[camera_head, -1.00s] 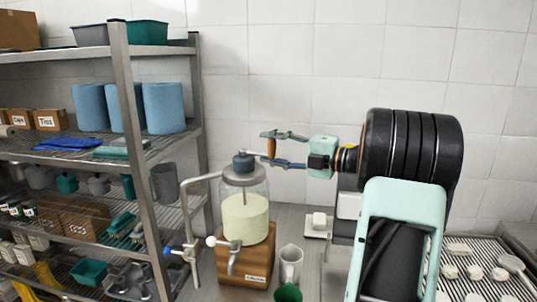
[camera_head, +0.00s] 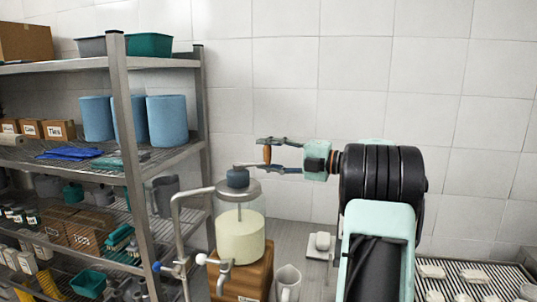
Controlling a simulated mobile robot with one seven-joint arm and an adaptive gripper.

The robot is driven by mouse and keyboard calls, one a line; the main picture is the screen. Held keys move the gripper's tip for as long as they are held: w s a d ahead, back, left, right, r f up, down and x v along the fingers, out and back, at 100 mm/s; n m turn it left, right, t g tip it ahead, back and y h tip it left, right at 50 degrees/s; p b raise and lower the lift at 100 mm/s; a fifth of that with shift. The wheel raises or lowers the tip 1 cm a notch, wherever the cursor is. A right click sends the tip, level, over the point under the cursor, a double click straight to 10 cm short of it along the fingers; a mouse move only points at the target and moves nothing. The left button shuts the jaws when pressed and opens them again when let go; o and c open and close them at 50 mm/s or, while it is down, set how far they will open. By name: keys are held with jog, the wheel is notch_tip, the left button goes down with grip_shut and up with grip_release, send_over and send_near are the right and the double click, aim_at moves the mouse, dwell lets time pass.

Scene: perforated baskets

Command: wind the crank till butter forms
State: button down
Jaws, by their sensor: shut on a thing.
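The butter churn is a glass jar (camera_head: 241,238) of pale cream liquid with a grey lid and dark blue gear cap (camera_head: 237,178). It stands on a wooden block (camera_head: 258,275). A crank arm runs right from the cap to an upright orange-brown handle (camera_head: 267,154). My gripper (camera_head: 266,155) comes in from the right and is shut on that handle, one finger showing behind it and one in front. The liquid looks smooth and pale; I cannot make out any lumps.
A metal pipe with a tap (camera_head: 202,259) stands close at the jar's left. A metal shelf rack (camera_head: 130,150) with boxes and blue rolls is further left. A white mug (camera_head: 288,281) and a small scale (camera_head: 321,246) are on the counter. A drain rack (camera_head: 480,280) is at right.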

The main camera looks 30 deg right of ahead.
jog(key=shift+w+r+n+g+y+p, duration=0.25)
jog(key=shift+w+n+g+y+p, duration=0.8)
jog(key=shift+n+g+y+p, duration=0.3)
jog(key=shift+w+a+g+p, duration=0.15)
jog(key=shift+g+p, duration=0.1)
jog(key=shift+p, duration=0.15)
jog(key=c, duration=1.1)
grip_release()
jog(key=shift+f, duration=0.1)
jog(key=shift+c, duration=0.2)
jog(key=shift+f, duration=0.1)
jog(key=v, duration=1.2)
jog(key=shift+f, duration=0.1)
